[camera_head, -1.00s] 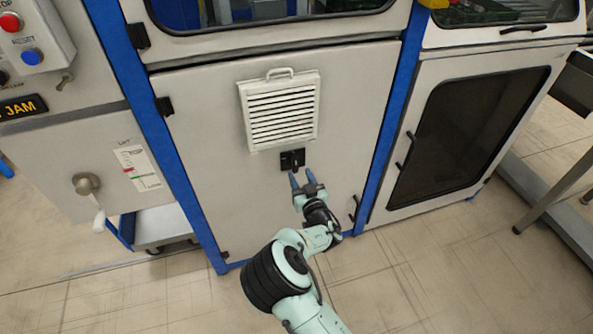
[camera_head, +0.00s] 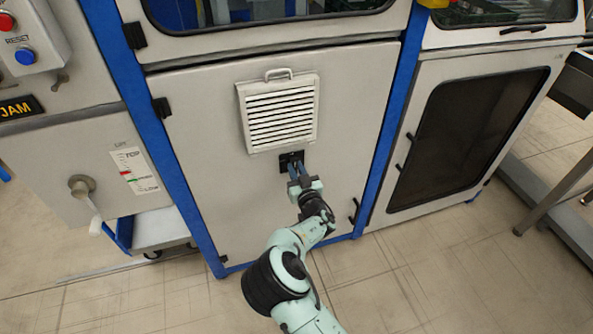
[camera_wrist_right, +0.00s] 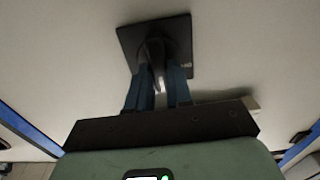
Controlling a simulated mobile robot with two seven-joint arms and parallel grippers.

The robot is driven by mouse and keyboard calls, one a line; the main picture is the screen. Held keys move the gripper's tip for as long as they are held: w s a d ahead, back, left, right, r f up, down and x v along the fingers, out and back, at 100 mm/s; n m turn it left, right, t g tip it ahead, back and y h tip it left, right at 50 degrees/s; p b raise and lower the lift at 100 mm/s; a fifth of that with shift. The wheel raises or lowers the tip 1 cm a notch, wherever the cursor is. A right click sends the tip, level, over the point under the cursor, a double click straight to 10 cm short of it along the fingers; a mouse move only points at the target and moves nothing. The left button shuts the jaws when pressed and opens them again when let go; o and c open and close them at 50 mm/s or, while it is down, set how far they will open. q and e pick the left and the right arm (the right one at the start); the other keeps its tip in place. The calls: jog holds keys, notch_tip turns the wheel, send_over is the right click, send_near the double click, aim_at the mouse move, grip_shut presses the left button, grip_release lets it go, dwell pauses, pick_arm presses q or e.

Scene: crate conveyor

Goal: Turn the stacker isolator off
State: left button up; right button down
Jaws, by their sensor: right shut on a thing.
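The isolator is a small black plate (camera_head: 285,162) with a dark handle, on the grey cabinet door just below the white louvred vent. In the right wrist view its black plate (camera_wrist_right: 129,39) is straight ahead, with the handle (camera_wrist_right: 157,46) standing out from it. My right gripper (camera_head: 299,170) has its blue fingers at the plate. In the right wrist view the fingers (camera_wrist_right: 160,80) are shut on the handle, one on each side. The fingers hide part of the handle and its markings. My left gripper is not in view.
The white vent (camera_head: 280,112) with a top handle is right above the plate. Blue posts (camera_head: 390,125) frame the door. At the left are a push-button box (camera_head: 30,38) and a lever knob (camera_head: 81,186). The tiled floor in front is clear.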

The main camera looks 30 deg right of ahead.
jog(key=shift+r+n+p, duration=0.1)
jog(key=shift+n+p, duration=0.55)
jog(key=shift+n, duration=0.65)
pick_arm(q)
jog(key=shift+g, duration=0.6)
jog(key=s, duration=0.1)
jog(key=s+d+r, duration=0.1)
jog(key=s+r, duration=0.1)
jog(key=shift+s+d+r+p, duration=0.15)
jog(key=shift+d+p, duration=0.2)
jog(key=shift+p, duration=0.05)
pick_arm(e)
jog(key=n, duration=1)
jog(key=f+n, duration=0.1)
jog(key=n, duration=0.4)
jog(key=shift+a, duration=0.3)
jog(key=c, duration=1)
grip_release()
